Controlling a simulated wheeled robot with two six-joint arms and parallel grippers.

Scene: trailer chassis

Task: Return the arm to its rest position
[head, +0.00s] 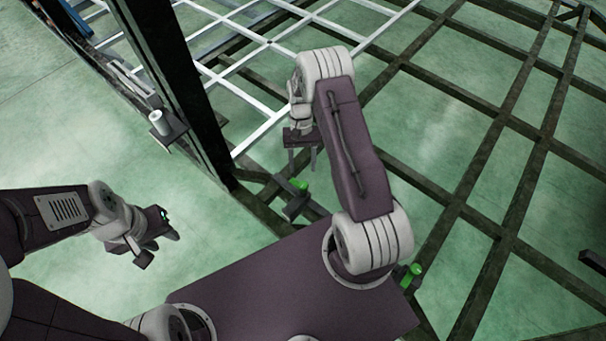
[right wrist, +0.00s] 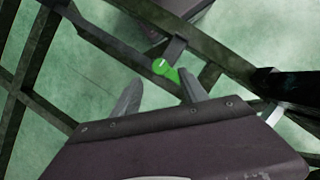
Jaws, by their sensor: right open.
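My right arm reaches up over the dark chassis frame in the head view, with its gripper (head: 302,162) pointing down. Its two fingers are apart, with nothing between them. The right wrist view shows the same gripper (right wrist: 162,94) open, its fingers apart. A green clamp-like part (right wrist: 166,69) on the frame shows just beyond the fingertips; I see no contact. A green part also shows on the frame in the head view (head: 300,186), below the gripper. My left gripper (head: 165,232) is at the left over the green floor. Its fingers are too small and dark to judge.
A thick dark upright post (head: 180,90) stands left of my right gripper. A small shelf with a white cylinder (head: 159,122) is beside it. Dark chassis beams (head: 490,150) cross the right side. Another green part (head: 410,275) is near my right shoulder. Open floor lies at left.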

